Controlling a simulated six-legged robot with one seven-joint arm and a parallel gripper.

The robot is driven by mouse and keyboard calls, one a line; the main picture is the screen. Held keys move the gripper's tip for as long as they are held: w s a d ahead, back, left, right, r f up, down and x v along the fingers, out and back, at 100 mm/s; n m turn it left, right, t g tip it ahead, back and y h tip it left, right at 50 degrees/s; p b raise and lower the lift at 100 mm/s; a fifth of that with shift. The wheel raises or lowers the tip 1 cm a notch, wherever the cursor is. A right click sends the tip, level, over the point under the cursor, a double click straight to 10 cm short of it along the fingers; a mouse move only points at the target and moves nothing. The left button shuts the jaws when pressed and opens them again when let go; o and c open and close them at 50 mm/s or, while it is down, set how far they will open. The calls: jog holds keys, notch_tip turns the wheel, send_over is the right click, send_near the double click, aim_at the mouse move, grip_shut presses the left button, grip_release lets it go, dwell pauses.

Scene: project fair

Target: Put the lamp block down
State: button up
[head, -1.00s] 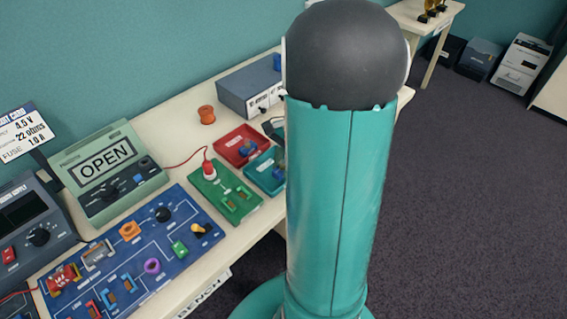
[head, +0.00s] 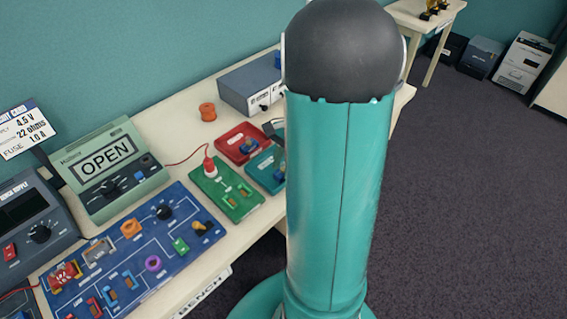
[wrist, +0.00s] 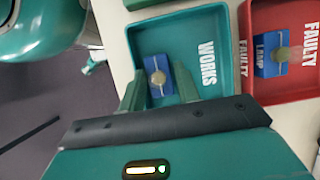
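The lamp block (wrist: 157,76), blue with a pale round bulb, is over the teal tray marked WORKS (wrist: 213,85). In the head view the teal tray (head: 262,178) shows beside my arm, with the block (head: 280,172) partly hidden and my gripper hidden behind the arm.
The red FAULTY tray (wrist: 302,105) stands beside the teal one and holds another blue lamp block (wrist: 268,62). A green board (head: 226,190) with a red-topped part is close by. The blue circuit board (head: 135,250), OPEN meter (head: 107,160) and orange spool (head: 208,112) occupy the bench.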

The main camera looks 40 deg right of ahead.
jog(key=shift+s, duration=0.3)
jog(key=shift+d+r, duration=0.15)
jog(key=shift+r, duration=0.3)
jog(key=v, duration=1.2)
jog(key=s+a+r+n+t+h, duration=0.2)
jog(key=a+n, duration=0.6)
jog(key=a, duration=0.5)
jog(key=s+a+r+n+t+h, duration=0.2)
jog(key=a+n, duration=0.7)
jog(key=a, duration=0.5)
jog(key=shift+s+a+r+n+t, duration=0.15)
jog(key=shift+a+r+n+t, duration=0.15)
jog(key=shift+r+t, duration=0.6)
jog(key=shift+r, duration=0.1)
jog(key=shift+c, duration=1.3)
